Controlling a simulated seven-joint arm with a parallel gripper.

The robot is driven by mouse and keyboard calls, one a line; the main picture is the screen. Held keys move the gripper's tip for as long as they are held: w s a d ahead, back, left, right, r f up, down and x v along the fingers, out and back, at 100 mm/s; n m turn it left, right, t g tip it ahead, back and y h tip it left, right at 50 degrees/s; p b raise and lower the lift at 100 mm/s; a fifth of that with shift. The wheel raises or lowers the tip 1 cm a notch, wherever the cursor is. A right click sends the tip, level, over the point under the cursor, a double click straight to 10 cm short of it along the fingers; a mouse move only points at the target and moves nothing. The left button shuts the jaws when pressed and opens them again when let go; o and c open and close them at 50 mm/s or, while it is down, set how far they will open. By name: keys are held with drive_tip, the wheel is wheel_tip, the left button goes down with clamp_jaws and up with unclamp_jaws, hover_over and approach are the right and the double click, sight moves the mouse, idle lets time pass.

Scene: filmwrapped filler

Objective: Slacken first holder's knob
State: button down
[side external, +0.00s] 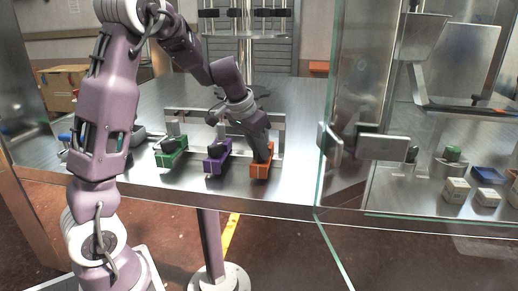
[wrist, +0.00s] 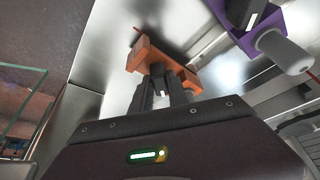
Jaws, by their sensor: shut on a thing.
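Three holders stand in a row on the steel worktop in the side view: green (side external: 171,159), purple (side external: 216,164) and orange (side external: 260,171). The green and purple ones carry dark knobs. My gripper (side external: 262,152) points down onto the orange holder at the right end of the row. In the wrist view my gripper's fingers (wrist: 166,78) are closed together at the orange holder (wrist: 143,52), shut on its knob, which they mostly hide. The purple holder (wrist: 240,28) also shows in the wrist view, with its grey knob (wrist: 281,49) clear of my fingers.
A glass panel (side external: 345,100) stands right of the orange holder, with a metal handle (side external: 382,146) on it. Behind it are small white boxes (side external: 456,190) and a green-topped item. A metal rail frame stands behind the holders. The front edge of the worktop is close.

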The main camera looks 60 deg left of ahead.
drive_tip(key=n, duration=0.2)
drive_tip(key=n+y, duration=0.1)
drive_tip(key=n, duration=0.1)
drive_tip(key=shift+w+d+y, duration=0.1)
drive_tip(key=shift+d+y, duration=0.1)
drive_tip(key=shift+y, duration=0.1)
drive_tip(key=n+g+y, duration=0.1)
drive_tip(key=n, duration=0.3)
drive_tip(key=n+g, duration=0.1)
drive_tip(key=n, duration=0.1)
drive_tip(key=n+y, duration=0.1)
drive_tip(key=n, duration=0.1)
drive_tip(key=shift+w+d+g, duration=0.1)
drive_tip(key=shift+w+g, duration=0.05)
drive_tip(key=shift+g, duration=0.25)
drive_tip(key=shift+w+n+g, duration=0.1)
drive_tip(key=shift+n+g, duration=0.5)
drive_tip(key=shift+n, duration=1.4)
drive_tip(key=c, duration=1.6)
unclamp_jaws()
drive_tip(key=shift+o, duration=0.2)
drive_tip(key=shift+d+r, duration=0.1)
drive_tip(key=shift+r, duration=0.05)
